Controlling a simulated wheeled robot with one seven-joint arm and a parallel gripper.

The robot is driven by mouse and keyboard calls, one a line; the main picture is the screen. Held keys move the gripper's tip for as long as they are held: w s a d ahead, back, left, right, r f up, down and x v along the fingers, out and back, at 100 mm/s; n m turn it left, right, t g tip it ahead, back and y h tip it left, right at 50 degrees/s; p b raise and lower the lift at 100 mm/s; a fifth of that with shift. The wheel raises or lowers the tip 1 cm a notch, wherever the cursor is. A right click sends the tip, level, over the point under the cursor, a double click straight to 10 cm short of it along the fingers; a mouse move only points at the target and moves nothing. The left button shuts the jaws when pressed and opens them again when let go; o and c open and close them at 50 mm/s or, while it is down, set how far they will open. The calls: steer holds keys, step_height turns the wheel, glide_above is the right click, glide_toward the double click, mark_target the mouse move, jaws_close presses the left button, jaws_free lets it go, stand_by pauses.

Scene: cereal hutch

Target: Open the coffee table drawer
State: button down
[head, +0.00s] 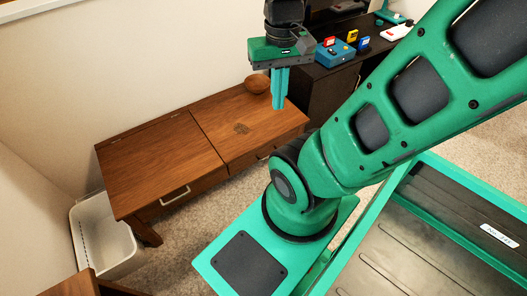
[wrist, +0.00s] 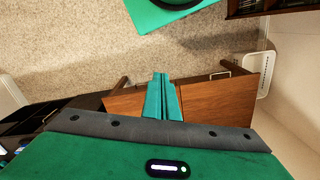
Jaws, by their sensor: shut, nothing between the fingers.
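The coffee table (head: 160,160) is brown wood and stands against the wall in the head view. Its left front drawer has a pale handle (head: 174,195); a second drawer front (head: 250,158) on the right has a handle partly hidden by my arm. Both drawer fronts look flush with the table. In the wrist view the table top (wrist: 215,100) lies beyond my fingers, with a handle (wrist: 220,74) at its edge. My gripper (head: 279,104) points down above the right part of the table, fingers together and empty, apart from both handles.
A brown round object (head: 257,84) sits at the table's back right. A white bin (head: 100,235) stands at the table's left end. A dark cabinet (head: 320,85) with small colourful items stands to the right. Carpet (head: 195,225) in front of the table is clear.

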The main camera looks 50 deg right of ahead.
steer(key=n+t+h, duration=0.1)
steer(key=n+t, duration=0.1)
steer(key=n, duration=0.2)
glide_above(266, 153)
steer(key=s+a, duration=0.3)
steer(key=a, duration=0.1)
step_height(266, 153, down, 32)
steer(key=r, duration=0.1)
steer(key=shift+t, duration=0.8)
steer(key=f, duration=0.9)
steer(key=d+f, duration=0.1)
steer(key=f, duration=0.8)
steer(key=w+d+f, duration=0.1)
steer(key=f, duration=0.8)
steer(key=shift+f, duration=0.15)
